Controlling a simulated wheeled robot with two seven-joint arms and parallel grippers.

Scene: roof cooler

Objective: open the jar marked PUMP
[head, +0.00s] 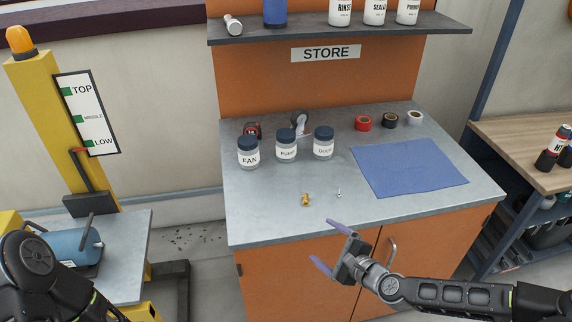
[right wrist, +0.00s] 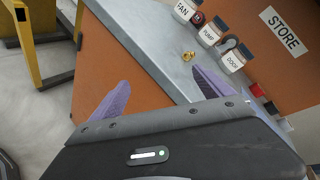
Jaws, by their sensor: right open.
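The jar marked PUMP (head: 286,151) stands upright on the grey counter, between the FAN jar (head: 248,158) and a third jar (head: 323,149) with a label that reads like DOOR. Each is clear with a dark blue lid, and all lids are on. The PUMP jar also shows in the right wrist view (right wrist: 209,36). My right gripper (head: 325,244) is open and empty in front of the counter's front edge, well short of the jars. Its purple fingers show in the right wrist view (right wrist: 160,92). My left arm shows at the lower left, its gripper out of the picture.
A brass fitting (head: 305,199) and a small screw-like piece (head: 339,193) lie in front of the jars. A blue mat (head: 409,168) covers the counter's right part. Tape rolls (head: 363,123) lie behind it. A shelf (head: 340,30) with bottles hangs above.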

